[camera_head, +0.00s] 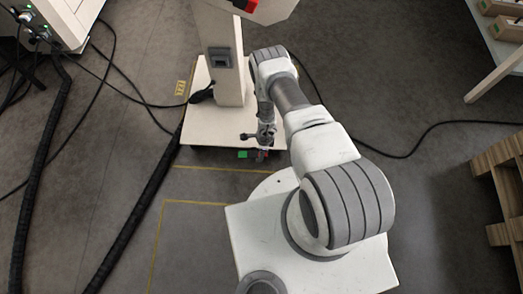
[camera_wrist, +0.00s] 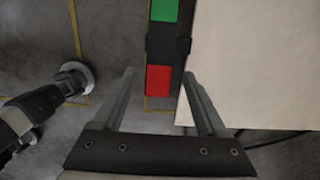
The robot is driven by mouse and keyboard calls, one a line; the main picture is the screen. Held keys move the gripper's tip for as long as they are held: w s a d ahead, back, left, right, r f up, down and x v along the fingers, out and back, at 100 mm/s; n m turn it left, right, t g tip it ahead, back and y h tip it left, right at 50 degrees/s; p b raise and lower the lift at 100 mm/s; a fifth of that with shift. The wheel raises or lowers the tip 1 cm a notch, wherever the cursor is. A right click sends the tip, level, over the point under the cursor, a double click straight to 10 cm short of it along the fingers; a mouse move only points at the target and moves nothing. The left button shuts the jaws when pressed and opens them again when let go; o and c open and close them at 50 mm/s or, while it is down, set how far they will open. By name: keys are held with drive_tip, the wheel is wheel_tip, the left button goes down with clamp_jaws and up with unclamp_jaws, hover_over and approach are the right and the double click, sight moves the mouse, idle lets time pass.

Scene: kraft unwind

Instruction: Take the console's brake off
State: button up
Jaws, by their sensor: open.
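The console has a pale column (camera_head: 226,62) on a flat cream base plate (camera_head: 205,125). A brake bar with a green pad (camera_head: 243,154) and a red pad sits along the base's near edge. In the wrist view the green pad (camera_wrist: 164,10) is at the top, the red pad (camera_wrist: 158,80) lower, with a black part between. The base plate (camera_wrist: 250,60) lies to the right. My gripper (camera_head: 262,150) is low near this edge. In the wrist view its open fingers (camera_wrist: 159,74) stand either side of the red pad in the picture. I cannot tell if they touch it.
Black cables (camera_head: 150,180) run over the floor left of the console, and another cable (camera_head: 400,155) lies to the right. A white cabinet (camera_head: 62,22) stands at the upper left. A wooden pallet (camera_head: 500,175) is at the right edge. Yellow lines mark the grey floor.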

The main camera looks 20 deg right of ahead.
drive_tip(key=shift+r, duration=0.15)
wheel_tip(320, 180, up, 17)
drive_tip(key=d+p, duration=0.1)
drive_tip(key=p, duration=1.8)
drive_tip(key=shift+s+d, duration=0.25)
drive_tip(key=shift+s, duration=0.05)
